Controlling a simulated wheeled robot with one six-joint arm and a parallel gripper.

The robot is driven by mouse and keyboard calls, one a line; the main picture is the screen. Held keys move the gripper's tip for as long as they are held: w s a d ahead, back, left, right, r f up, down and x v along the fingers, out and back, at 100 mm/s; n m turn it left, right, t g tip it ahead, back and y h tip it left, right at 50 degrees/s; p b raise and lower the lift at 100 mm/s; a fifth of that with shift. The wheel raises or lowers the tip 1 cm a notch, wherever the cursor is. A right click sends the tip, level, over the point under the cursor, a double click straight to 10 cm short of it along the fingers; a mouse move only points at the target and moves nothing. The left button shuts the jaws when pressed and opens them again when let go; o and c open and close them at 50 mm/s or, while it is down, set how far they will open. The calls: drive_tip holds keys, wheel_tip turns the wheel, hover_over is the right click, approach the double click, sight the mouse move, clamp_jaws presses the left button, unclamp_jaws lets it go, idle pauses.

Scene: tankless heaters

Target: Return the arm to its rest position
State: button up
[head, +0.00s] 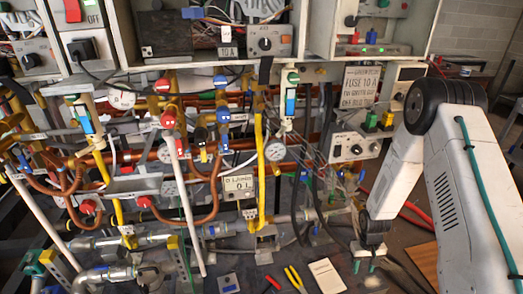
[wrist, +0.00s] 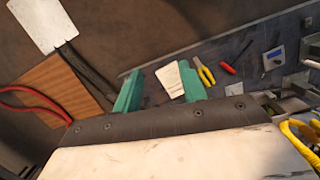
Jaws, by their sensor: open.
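My white arm (head: 452,190) with dark joints folds down on the right of the head view. My gripper (head: 366,266) hangs at its lower end, above the lower right area, with small green fingertips pointing down. In the wrist view the two green fingers of my gripper (wrist: 158,90) stand apart with nothing held between them. A pale card (wrist: 170,83) shows in the gap between the fingers, lying on the surface beyond them. The same pale card lies left of my gripper in the head view (head: 326,275).
The heater rig with copper pipes (head: 190,190), valves and gauges fills the left and middle. Yellow-handled pliers (head: 294,278) lie near the card. A red cable (head: 405,210) runs behind my arm. A brown board (head: 424,262) lies on the floor at right.

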drive_tip(key=s+a+r+g, duration=0.1)
drive_tip(key=s+r, duration=0.1)
drive_tip(key=r, duration=0.7)
drive_tip(key=s+a+r, duration=0.1)
drive_tip(key=s+r, duration=0.2)
drive_tip(key=r, duration=0.6)
drive_tip(key=s+a+r+g, duration=0.1)
drive_tip(key=s+a+r, duration=0.1)
drive_tip(key=r, duration=0.7)
drive_tip(key=s+a+r+t, duration=0.2)
drive_tip(key=s+r, duration=0.7)
drive_tip(key=r, duration=0.3)
drive_tip(key=s+a+r+t, duration=0.3)
drive_tip(key=s+r, duration=0.7)
drive_tip(key=r, duration=0.1)
drive_tip(key=shift+s+a+r, duration=0.2)
drive_tip(key=shift+a+r, duration=0.05)
drive_tip(key=shift+r, duration=0.15)
